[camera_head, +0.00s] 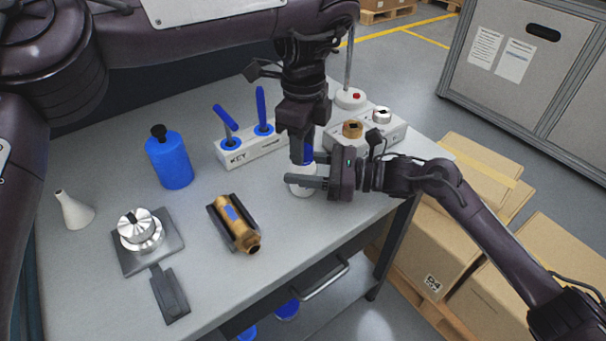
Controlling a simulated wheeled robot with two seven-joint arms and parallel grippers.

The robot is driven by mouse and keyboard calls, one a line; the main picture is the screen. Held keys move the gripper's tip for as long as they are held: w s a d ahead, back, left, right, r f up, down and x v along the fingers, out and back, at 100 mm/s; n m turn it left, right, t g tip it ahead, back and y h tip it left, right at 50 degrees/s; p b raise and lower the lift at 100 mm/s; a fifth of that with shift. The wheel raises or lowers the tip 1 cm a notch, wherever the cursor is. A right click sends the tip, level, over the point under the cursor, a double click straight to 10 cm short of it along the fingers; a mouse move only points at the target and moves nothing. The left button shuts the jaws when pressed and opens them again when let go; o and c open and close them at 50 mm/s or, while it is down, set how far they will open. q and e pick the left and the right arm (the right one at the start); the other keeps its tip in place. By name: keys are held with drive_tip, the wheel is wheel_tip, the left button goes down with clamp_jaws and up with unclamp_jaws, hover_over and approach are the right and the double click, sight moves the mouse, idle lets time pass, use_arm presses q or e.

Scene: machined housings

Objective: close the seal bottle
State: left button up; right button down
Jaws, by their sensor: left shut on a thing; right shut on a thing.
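The seal bottle (303,189) is a small white bottle standing near the right end of the bench. A blue cap (303,154) is directly over its top; I cannot tell how tightly it sits. My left gripper (301,152) comes down from above and is shut on the blue cap. My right gripper (312,179) reaches in level from the right and is shut on the white bottle. The gripper fingers hide parts of the bottle and cap.
A key rack (255,145) with two blue handles stands behind left. A white box with knobs (365,133) is close behind right. The bench front is clear.

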use_arm(q)
drive_tip(key=m, duration=0.8)
drive_tip(key=shift+m, duration=0.4)
drive_tip(key=m, duration=0.6)
drive_tip(key=shift+m, duration=0.3)
drive_tip(key=m, duration=1)
drive_tip(key=shift+m, duration=0.4)
drive_tip(key=o, duration=1.1)
drive_tip(key=shift+f, duration=0.1)
drive_tip(key=shift+c, duration=0.2)
